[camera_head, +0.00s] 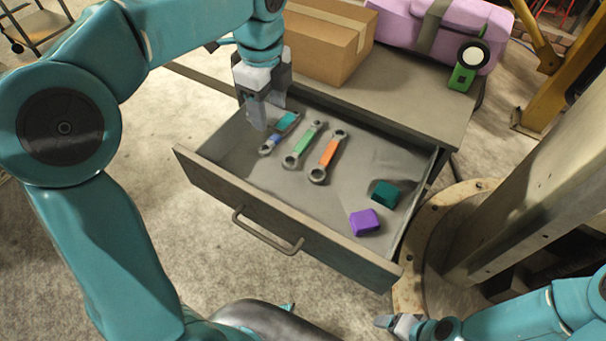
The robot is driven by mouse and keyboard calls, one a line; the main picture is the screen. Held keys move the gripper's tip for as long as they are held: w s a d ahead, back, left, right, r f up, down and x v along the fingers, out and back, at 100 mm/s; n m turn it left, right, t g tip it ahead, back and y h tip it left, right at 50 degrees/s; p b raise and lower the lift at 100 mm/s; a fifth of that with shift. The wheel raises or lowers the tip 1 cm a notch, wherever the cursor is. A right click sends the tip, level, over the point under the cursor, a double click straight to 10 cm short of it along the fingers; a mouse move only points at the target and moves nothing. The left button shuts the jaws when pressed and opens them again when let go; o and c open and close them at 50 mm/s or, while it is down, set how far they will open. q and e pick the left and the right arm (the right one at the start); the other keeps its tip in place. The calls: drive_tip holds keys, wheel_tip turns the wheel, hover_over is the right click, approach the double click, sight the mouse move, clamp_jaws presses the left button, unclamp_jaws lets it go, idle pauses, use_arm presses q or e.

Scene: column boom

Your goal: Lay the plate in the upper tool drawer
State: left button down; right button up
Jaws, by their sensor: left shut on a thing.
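The upper tool drawer (325,238) is pulled open below the grey cabinet top. My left gripper (266,112) points down at the drawer's back left, its fingers inside the opening. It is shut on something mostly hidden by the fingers. A small flat teal piece (286,120), which looks like the plate, shows just beside the fingertips, over a blue-handled wrench (267,146). I cannot tell whether it touches the wrench or drawer floor. My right gripper (402,324) is low at the bottom edge, away from the drawer; its jaw opening is unclear.
The drawer also holds a green-handled wrench (303,144), an orange-handled wrench (329,153), a dark green block (384,194) and a purple block (364,221). Its front middle is bare. A cardboard box (325,42), a pink case (455,25) and a green device (467,66) stand on the cabinet.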

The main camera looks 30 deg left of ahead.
use_arm(q)
drive_tip(key=shift+s+a+f+b, duration=0.5)
drive_tip(key=shift+s+f+b, duration=0.3)
drive_tip(key=shift+b, duration=0.25)
drive_tip(key=shift+s+d+r+b, duration=0.15)
drive_tip(key=shift+s+d+b, duration=0.1)
drive_tip(key=shift+b, duration=0.15)
drive_tip(key=shift+d, duration=0.3)
drive_tip(key=b, duration=0.4)
hover_over(274, 188)
wheel_tip(274, 188, down, 15)
drive_tip(key=shift+f, duration=0.6)
drive_tip(key=shift+f+b, duration=0.45)
drive_tip(key=shift+f, duration=1.45)
use_arm(e)
wheel_tip(274, 188, down, 9)
drive_tip(key=shift+a, duration=0.4)
use_arm(q)
drive_tip(key=shift+f, duration=0.1)
use_arm(e)
drive_tip(key=shift+f, duration=0.15)
